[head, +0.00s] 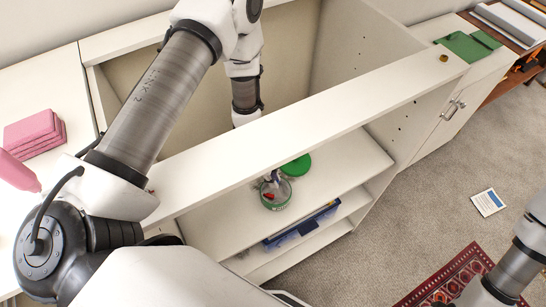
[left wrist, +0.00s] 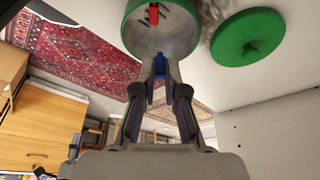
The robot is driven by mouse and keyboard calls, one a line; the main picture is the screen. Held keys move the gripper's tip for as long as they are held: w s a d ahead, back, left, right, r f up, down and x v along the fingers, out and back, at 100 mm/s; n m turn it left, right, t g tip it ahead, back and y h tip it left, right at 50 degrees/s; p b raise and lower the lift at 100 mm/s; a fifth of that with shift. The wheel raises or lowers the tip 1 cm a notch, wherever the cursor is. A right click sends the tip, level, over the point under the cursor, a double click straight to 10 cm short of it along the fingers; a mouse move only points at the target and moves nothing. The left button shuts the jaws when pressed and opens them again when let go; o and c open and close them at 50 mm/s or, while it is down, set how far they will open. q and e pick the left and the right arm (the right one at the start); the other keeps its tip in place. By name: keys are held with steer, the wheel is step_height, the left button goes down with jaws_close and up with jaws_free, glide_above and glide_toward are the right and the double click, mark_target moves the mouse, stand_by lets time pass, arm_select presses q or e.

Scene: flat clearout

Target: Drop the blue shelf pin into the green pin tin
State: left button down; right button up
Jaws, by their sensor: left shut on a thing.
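The green pin tin (head: 275,201) stands on the upper shelf inside the white cabinet, with its mouth open. Its green lid (head: 297,165) lies beside it. The left wrist view also shows the tin (left wrist: 133,42) and the lid (left wrist: 247,38). A red pin (left wrist: 154,14) and some dark pins show inside the tin. My left gripper (left wrist: 159,80) is shut on the blue shelf pin (left wrist: 159,64), at the tin's near rim in that view. Whether the pin touches the tin, I cannot tell. The cabinet's top board partly hides my left gripper (head: 271,179) in the head view.
The white top board (head: 310,110) runs in front of my left forearm, above the shelf (head: 340,165). A blue case (head: 302,226) lies on the shelf below. Pink blocks (head: 34,134) sit on the left top. A green folded item (head: 468,46) lies at the right.

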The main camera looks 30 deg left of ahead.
arm_select(q)
step_height(320, 180, down, 5)
steer(key=b, duration=0.3)
steer(key=shift+r, duration=0.2)
steer(key=c, duration=1.2)
jaws_free()
steer(key=shift+o, duration=0.2)
steer(key=shift+r, duration=0.1)
step_height(320, 180, up, 7)
steer(key=p, duration=0.6)
